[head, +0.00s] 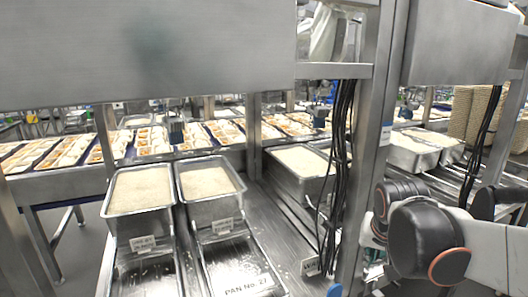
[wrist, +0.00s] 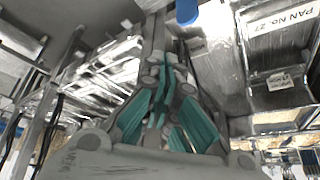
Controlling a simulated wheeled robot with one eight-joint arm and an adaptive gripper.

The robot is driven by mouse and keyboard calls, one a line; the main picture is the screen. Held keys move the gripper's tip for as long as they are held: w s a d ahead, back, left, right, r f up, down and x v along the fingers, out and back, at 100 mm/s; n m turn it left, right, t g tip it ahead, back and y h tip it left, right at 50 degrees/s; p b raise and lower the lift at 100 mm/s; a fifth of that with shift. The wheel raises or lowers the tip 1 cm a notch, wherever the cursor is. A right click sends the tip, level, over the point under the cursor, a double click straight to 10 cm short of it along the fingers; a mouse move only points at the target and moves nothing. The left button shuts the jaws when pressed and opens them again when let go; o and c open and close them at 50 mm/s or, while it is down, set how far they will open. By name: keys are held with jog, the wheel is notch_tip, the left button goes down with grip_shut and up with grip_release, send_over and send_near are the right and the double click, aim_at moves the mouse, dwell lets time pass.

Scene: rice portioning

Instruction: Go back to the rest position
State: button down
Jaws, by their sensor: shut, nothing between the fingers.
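My gripper (wrist: 163,75) shows in the wrist view with its teal-padded fingers drawn together, shut and empty. In the head view my arm is at the lower right, and the gripper itself cannot be made out there. Two steel pans of rice stand side by side, a left pan (head: 141,226) and a right pan (head: 212,207). Nothing touches the gripper fingers in the wrist view.
A steel post (head: 361,150) with black cables (head: 340,150) stands close left of my arm. More rice pans (head: 300,165) sit behind it. A conveyor (head: 70,165) with filled trays runs across the back. A blue round part (head: 334,290) is at the bottom.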

jog(key=s+a+n+t, duration=0.1)
jog(key=s+a+n, duration=0.1)
jog(key=s, duration=0.6)
jog(key=s+a+n+y, duration=0.1)
jog(key=s+a+n, duration=0.1)
jog(key=s, duration=0.6)
jog(key=shift+a+n+t, duration=0.3)
jog(key=shift+a+t, duration=0.1)
jog(key=shift+a, duration=0.4)
